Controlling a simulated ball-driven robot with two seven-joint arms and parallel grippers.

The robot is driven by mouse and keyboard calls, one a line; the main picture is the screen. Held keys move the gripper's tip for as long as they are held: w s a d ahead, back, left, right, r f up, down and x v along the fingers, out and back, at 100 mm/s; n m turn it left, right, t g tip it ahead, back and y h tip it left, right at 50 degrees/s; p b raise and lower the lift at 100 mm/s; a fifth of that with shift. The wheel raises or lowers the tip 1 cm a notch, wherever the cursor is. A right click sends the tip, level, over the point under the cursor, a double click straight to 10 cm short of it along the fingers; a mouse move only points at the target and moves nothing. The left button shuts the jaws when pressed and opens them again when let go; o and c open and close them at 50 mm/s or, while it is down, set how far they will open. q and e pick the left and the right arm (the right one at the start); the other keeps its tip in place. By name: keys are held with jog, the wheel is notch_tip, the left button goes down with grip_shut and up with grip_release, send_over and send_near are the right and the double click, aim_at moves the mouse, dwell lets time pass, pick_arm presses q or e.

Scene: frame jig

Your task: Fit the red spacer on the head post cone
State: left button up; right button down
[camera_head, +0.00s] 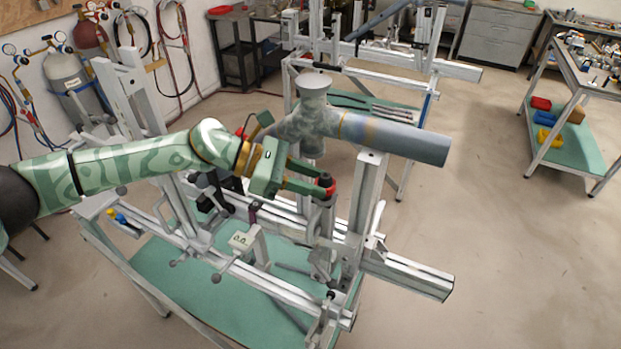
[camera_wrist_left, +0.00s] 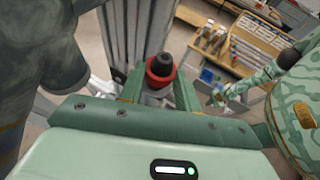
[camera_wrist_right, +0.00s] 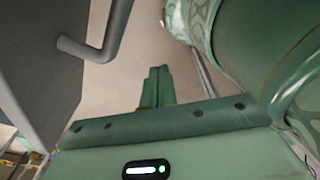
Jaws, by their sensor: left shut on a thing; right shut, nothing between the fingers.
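The red spacer (camera_head: 327,190) is a ring at the top of a silver post (camera_head: 325,220). The dark head post cone (camera_wrist_left: 163,63) stands up through the middle of the red ring, which also shows in the left wrist view (camera_wrist_left: 151,76). My left gripper (camera_head: 322,187) is shut on the spacer, one finger on each side. How far down the cone the ring sits cannot be told. My right gripper (camera_wrist_right: 157,86) shows only in its own wrist view, shut and empty, over bare floor.
A thick grey mottled tube (camera_head: 390,135) runs behind and above the left gripper. The jig's metal rails (camera_head: 405,273) and a clamp (camera_head: 248,240) lie around and below the post. In the right wrist view, a grey panel with a bent handle (camera_wrist_right: 100,45) is close on the left.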

pick_arm(q)
jog(key=shift+f+b, duration=0.95)
jog(key=shift+f, duration=0.15)
jog(key=o, duration=1)
jog(key=shift+o, duration=0.2)
jog(key=b+v, duration=0.4)
jog(key=v, duration=1.2)
jog(key=shift+a+r, duration=0.15)
jog(key=shift+a, duration=0.05)
